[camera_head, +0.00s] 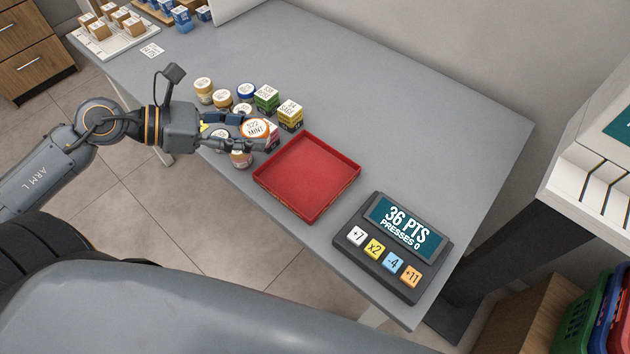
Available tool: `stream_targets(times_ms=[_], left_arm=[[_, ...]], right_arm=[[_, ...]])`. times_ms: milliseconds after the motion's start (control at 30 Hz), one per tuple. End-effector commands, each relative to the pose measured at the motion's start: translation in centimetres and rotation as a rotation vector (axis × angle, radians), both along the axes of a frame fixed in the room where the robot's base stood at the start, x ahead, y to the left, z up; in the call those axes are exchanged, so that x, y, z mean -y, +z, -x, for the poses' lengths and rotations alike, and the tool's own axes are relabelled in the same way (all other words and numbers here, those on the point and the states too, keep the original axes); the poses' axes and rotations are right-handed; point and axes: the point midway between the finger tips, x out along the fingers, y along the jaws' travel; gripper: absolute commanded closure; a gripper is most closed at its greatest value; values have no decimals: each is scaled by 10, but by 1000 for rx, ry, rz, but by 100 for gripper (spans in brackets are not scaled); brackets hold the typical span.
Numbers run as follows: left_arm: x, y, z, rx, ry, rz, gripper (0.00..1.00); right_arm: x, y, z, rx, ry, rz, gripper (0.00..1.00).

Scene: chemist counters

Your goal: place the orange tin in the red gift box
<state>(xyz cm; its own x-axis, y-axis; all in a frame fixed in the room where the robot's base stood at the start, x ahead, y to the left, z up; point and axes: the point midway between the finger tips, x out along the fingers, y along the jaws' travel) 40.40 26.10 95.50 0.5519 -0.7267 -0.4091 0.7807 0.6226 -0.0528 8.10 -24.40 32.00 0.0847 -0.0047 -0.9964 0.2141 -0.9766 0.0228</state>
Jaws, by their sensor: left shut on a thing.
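The orange tin (256,130), a round tin with a white label reading MINT, is in the fingers of my left gripper (258,132). That gripper comes in from the left and is shut on the tin, above the group of small goods. The red gift box (308,174) is a shallow, square, open tray on the grey counter, just right of the gripper. It is empty. My right gripper is not in view.
Several small tins and boxes, including a green box (266,98) and a yellow box (290,115), stand behind and around the gripper. A keypad device (393,246) showing 36 PTS stands right of the red box. The back right of the counter (430,130) is clear.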

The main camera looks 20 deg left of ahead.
Motion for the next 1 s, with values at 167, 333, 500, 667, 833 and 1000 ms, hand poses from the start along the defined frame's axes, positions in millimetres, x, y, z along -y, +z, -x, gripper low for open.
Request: stream_targets(times_ms=[167, 333, 500, 667, 833, 1000], left_arm=[[3, 7, -4, -13, -10, 8, 86], [23, 0, -12, -14, -13, 7, 86], [45, -13, -22, -9, -12, 6, 86], [56, -16, -27, -8, -7, 13, 86], [68, -19, -32, -7, -6, 17, 86], [88, -26, -40, -5, -9, 18, 86]], right_arm=[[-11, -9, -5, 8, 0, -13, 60], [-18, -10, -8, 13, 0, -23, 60], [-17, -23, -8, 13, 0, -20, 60], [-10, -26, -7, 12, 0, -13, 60], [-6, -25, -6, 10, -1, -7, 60], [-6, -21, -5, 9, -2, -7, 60]])
